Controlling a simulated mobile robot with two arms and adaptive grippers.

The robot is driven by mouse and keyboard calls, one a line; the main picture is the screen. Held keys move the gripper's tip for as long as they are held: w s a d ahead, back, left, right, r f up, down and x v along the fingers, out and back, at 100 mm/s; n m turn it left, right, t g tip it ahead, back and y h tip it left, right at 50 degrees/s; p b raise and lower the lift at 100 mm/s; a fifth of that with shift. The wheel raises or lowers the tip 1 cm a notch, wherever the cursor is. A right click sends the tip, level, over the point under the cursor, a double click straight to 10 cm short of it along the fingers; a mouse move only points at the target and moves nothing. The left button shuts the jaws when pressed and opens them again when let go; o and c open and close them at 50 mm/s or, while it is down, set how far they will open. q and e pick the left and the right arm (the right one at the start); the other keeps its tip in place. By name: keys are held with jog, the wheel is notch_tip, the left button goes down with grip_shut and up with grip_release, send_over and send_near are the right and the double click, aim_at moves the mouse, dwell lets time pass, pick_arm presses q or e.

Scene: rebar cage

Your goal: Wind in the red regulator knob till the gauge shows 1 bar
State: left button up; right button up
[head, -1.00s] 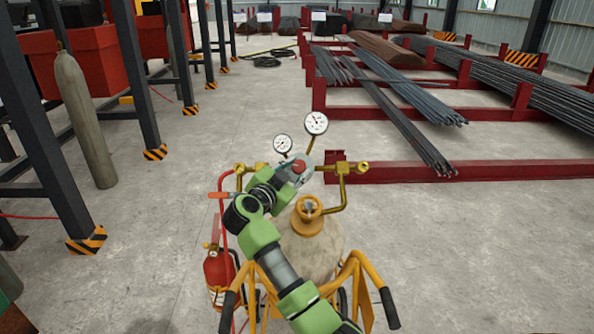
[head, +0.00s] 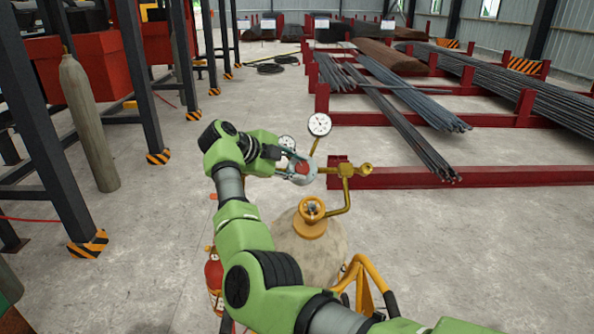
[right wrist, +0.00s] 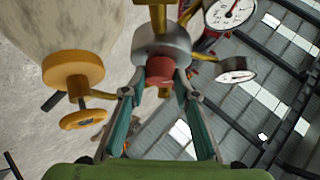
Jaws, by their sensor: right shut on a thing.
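The red regulator knob (right wrist: 160,70) sits under the grey round regulator body (right wrist: 162,44) in the right wrist view. My right gripper (right wrist: 160,82) has a finger on each side of the knob and is shut on it. In the head view the right gripper (head: 300,171) is at the brass fittings above the tank, covering most of the knob. The larger white gauge (head: 319,124) faces me above it; its needle is too small to read surely. The smaller gauge (head: 287,142) is partly hidden behind my wrist. Both gauges also show in the right wrist view. My left gripper is out of view.
The gas tank (head: 308,250) with its yellow valve handwheel (head: 312,208) stands below the regulator. A brass pipe (head: 346,190) rises at its right. A fire extinguisher (head: 214,275) is at the left.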

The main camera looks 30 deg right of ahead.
jog(key=m+y, duration=0.1)
jog(key=m+g, duration=0.1)
jog(key=shift+w+d+r+m+y+p, duration=0.1)
jog(key=shift+r+m+y+p, duration=0.05)
jog(key=shift+m+y+p, duration=0.2)
jog(key=shift+m+y, duration=0.55)
jog(key=shift+m, duration=0.1)
jog(key=shift+g, duration=0.3)
jog(key=o, duration=1.1)
jog(key=shift+d, duration=0.15)
jog(key=v, duration=1.2)
